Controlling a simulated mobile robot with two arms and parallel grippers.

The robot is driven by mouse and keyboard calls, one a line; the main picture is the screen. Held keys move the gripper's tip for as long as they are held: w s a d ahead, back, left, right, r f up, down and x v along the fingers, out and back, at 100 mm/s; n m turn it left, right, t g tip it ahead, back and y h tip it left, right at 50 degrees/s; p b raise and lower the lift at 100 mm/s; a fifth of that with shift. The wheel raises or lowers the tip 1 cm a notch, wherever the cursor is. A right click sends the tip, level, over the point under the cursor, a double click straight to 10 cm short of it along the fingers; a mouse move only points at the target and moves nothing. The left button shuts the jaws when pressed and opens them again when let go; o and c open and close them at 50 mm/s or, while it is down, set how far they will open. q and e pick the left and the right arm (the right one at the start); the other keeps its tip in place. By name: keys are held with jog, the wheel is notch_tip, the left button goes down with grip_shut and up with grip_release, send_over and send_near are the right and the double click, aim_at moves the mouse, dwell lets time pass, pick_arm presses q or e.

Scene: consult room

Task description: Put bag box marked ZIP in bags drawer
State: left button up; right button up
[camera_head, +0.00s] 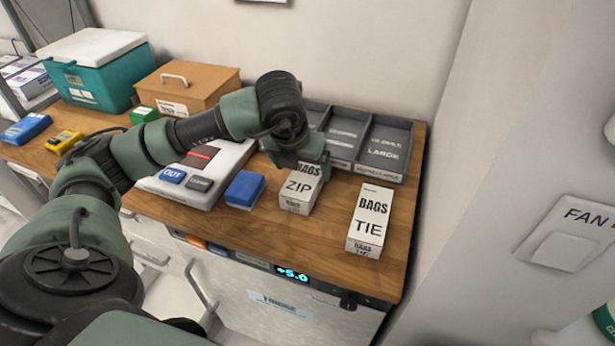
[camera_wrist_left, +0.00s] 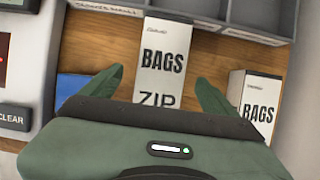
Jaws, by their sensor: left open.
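The white bag box marked ZIP (camera_head: 299,190) stands on the wooden counter in the head view, left of a second white box marked TIE (camera_head: 370,221). My left gripper (camera_head: 306,163) is just above and behind the ZIP box, covering part of its top. In the left wrist view the open fingers (camera_wrist_left: 160,90) sit on either side of the ZIP box (camera_wrist_left: 165,62), with its lower part hidden by the gripper body. I cannot tell whether the fingers touch it. No drawer marked for bags can be read. My right gripper is not in view.
A grey divided tray (camera_head: 385,150) with a LARGE label stands behind the boxes. A scale (camera_head: 205,172) and a blue box (camera_head: 244,189) are to the left. A tan case (camera_head: 187,85) and teal cooler (camera_head: 95,75) stand further back. Drawers with handles (camera_head: 196,284) are below the counter.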

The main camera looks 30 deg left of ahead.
aim_at(306, 173)
pick_arm(q)
jog(key=p+x, duration=0.1)
jog(key=x, duration=0.3)
jog(key=shift+w+r, duration=0.1)
jog(key=shift+w, duration=0.1)
jog(key=shift+w+f, duration=0.15)
jog(key=shift+f, duration=0.3)
jog(key=c, duration=1.8)
jog(key=shift+c, duration=0.2)
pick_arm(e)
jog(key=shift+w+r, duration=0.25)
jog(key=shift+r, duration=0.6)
